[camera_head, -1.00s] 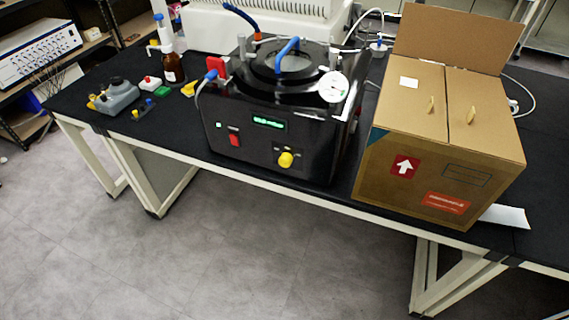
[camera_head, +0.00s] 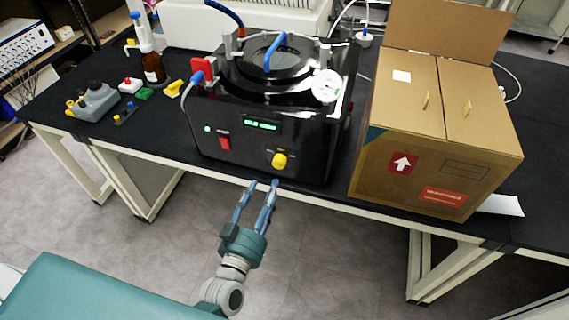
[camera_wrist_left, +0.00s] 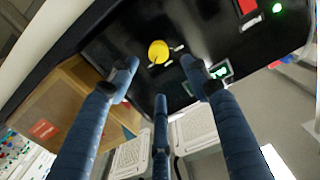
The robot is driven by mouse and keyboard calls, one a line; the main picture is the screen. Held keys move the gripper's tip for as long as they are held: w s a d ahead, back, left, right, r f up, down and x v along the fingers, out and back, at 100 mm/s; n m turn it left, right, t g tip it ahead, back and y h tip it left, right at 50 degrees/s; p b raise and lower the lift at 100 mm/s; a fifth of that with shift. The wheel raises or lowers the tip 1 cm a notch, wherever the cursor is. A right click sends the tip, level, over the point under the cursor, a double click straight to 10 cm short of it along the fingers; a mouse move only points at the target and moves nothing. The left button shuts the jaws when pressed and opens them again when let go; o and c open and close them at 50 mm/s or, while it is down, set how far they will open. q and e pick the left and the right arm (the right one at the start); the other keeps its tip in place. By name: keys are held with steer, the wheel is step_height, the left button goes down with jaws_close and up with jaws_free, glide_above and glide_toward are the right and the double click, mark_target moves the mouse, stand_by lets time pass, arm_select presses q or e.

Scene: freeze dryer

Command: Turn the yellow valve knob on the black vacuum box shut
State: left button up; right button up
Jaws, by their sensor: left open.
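The black vacuum box (camera_head: 232,152) stands on the black-topped table. Its yellow valve knob (camera_head: 279,161) is low on the front panel, right of the red switch (camera_head: 224,143) and below the green display (camera_head: 262,125). My left gripper (camera_head: 263,183) is open and empty, in front of the box, with its fingertips just below and left of the knob. In the left wrist view, the knob (camera_wrist_left: 158,51) shows beyond the blue fingers (camera_wrist_left: 160,78), apart from them. The knob's exact turn angle is hard to read. My right gripper is not in view.
A cardboard box (camera_head: 440,130) stands close to the right of the vacuum box. A brown bottle (camera_head: 153,68), a grey device (camera_head: 95,101) and small coloured items lie to the left. The table's front edge runs just below the knob.

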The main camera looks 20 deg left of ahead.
mark_target(278, 165)
arm_select(q)
steer(key=w, duration=0.5)
steer(key=w+p, duration=0.1)
steer(key=w, duration=0.4)
steer(key=shift+d+f+p, duration=0.1)
steer(key=shift+d+p, duration=0.1)
steer(key=shift+p, duration=0.1)
steer(key=c, duration=1.1)
steer(key=shift+c, duration=0.2)
